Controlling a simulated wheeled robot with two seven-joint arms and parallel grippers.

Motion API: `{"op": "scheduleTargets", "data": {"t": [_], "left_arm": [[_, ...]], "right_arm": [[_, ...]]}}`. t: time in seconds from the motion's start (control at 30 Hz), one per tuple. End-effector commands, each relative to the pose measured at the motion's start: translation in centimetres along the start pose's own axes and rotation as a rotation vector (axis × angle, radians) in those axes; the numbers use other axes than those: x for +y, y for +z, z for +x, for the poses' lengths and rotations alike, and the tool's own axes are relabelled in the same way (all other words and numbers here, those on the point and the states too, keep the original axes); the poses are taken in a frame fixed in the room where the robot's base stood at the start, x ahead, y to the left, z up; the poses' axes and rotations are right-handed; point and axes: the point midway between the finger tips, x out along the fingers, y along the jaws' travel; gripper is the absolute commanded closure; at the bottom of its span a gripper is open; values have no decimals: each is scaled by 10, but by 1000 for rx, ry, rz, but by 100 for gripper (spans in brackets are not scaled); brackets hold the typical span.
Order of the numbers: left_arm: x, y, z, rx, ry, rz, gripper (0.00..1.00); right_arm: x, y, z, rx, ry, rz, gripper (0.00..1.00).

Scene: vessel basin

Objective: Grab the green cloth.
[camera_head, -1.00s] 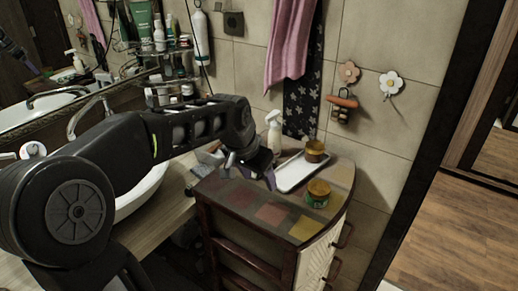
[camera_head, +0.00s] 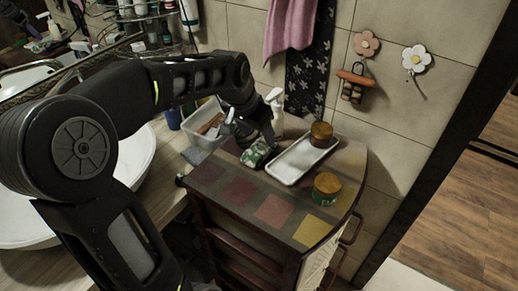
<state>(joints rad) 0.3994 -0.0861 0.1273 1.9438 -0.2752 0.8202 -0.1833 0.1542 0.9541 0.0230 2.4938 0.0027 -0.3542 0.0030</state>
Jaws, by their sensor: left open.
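The green cloth (camera_head: 255,154), a small green and white patterned bundle, lies on the cabinet top (camera_head: 236,172) just left of the white tray. My left gripper (camera_head: 250,138) comes in from the left and is open, pointing down just above and behind the cloth. Its fingers partly overlap the cloth's upper edge in the picture; I cannot tell whether they touch it. My right gripper is not in view.
The white tray (camera_head: 288,168) holds an amber jar (camera_head: 321,134). A green jar with an amber lid (camera_head: 327,187) stands in front. A spray bottle (camera_head: 275,104) and a white bin (camera_head: 202,122) stand behind and left.

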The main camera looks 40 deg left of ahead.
Motion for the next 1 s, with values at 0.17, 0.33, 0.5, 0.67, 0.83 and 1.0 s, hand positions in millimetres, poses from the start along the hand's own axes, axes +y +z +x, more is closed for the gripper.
{"op": "scheduleTargets", "data": {"t": [0.17, 0.33, 0.5, 0.67, 0.83, 1.0], "left_arm": [[0, 0, 9, 1, 0, 0, 40], [0, 0, 9, 1, 0, 0, 40], [-1, 0, 17, -2, 1, -1, 40], [-1, -1, 39, -5, 2, 0, 40], [-1, -1, 59, -1, 1, 0, 40], [-1, -1, 61, 2, 0, 0, 40]], "right_arm": [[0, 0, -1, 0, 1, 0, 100], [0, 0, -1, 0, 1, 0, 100], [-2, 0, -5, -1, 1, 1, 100], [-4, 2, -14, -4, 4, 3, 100], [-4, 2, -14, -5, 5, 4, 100], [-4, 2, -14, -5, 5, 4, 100]]}}
